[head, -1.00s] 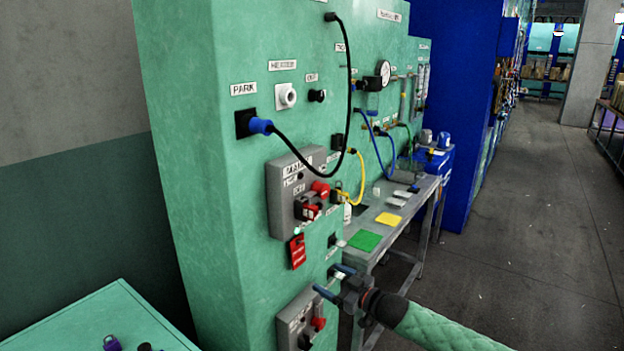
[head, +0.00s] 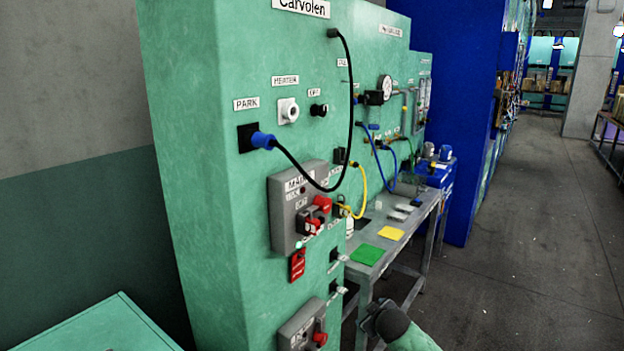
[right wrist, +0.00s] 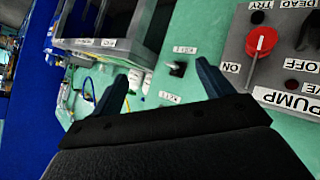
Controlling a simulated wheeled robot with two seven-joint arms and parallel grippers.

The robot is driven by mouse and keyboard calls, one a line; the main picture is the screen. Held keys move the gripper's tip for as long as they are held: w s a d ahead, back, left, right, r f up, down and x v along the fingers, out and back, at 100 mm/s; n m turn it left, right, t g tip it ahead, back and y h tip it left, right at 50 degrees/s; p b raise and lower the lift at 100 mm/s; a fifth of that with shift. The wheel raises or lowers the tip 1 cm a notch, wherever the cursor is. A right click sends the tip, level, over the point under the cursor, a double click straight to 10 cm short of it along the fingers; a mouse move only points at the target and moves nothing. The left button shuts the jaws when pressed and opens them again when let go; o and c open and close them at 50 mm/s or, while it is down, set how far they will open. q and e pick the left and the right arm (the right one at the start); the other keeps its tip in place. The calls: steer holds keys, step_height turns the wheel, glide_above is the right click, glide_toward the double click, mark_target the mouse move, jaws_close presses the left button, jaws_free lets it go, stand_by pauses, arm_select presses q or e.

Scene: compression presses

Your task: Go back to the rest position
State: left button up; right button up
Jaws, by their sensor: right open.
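My right arm shows at the bottom of the head view, where its dark wrist (head: 385,320) stands in front of the bench. Its fingers cannot be made out there. In the right wrist view my right gripper (right wrist: 160,85) is open, with two dark fingers spread and nothing between them. Beyond the fingers is the green press panel (right wrist: 185,95) with a small dark key switch (right wrist: 178,69) and two key labels. The fingers look apart from the panel. My left gripper is in neither view.
The green press cabinet (head: 185,150) fills the left. A blue plug (head: 262,140) with a black cable sits in the PARK socket. A metal bench (head: 365,268) carries a green mat (head: 366,254) and a yellow mat (head: 391,233). The pump knob (right wrist: 262,41) is red. Open floor (head: 530,240) lies right.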

steer(key=s+d+f+m+g+h, duration=0.15)
steer(key=s+f+m+g, duration=0.3)
steer(key=s+f, duration=2.05)
steer(key=s+a+f+g, duration=0.1)
steer(key=s+f, duration=0.4)
steer(key=s, duration=0.5)
steer(key=s+f+m+g, duration=0.1)
steer(key=s+f+g, duration=0.1)
steer(key=s+f, duration=0.4)
steer(key=s+a+f+g+y, duration=0.1)
steer(key=s+f, duration=0.4)
steer(key=s, duration=0.9)
steer(key=shift+a+f+m+g, duration=0.3)
steer(key=shift+f+m+g, duration=0.1)
steer(key=shift+g, duration=0.25)
steer(key=shift+w, duration=0.1)
steer(key=shift+d, duration=0.1)
